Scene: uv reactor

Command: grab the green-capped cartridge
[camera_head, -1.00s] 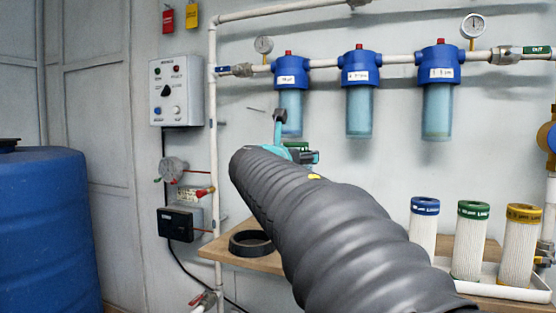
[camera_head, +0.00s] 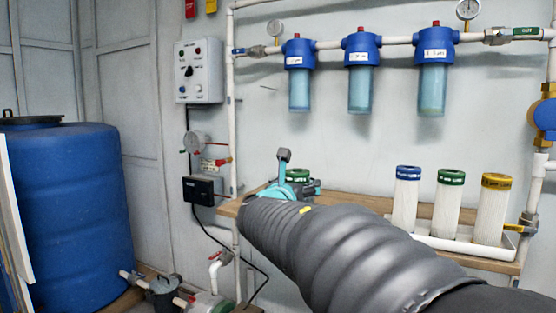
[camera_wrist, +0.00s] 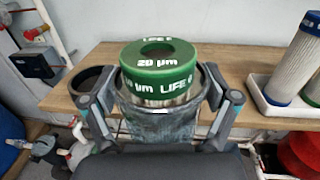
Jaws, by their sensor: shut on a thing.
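In the wrist view, my gripper (camera_wrist: 160,108) has its fingers on both sides of a dark see-through bowl (camera_wrist: 165,126), shut on it. A green-capped cartridge (camera_wrist: 160,72) marked "20 µm LIFE" sits upright inside the bowl, its cap above the rim. In the head view this cap (camera_head: 298,175) shows just beyond my gripper (camera_head: 290,183), and my arm hides most of the rest. Another green-capped cartridge (camera_head: 447,205) stands upright in a white tray (camera_head: 470,246), between a blue-capped cartridge (camera_head: 405,203) and a yellow-capped cartridge (camera_head: 492,208). My gripper is apart from these.
The wooden bench (camera_wrist: 122,60) lies under and behind the bowl. A black ring (camera_wrist: 87,90) rests at its left. Three blue-headed housings (camera_head: 361,70) hang from a wall pipe above. A blue barrel (camera_head: 68,215) stands at left. Bare bench lies between the bowl and tray.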

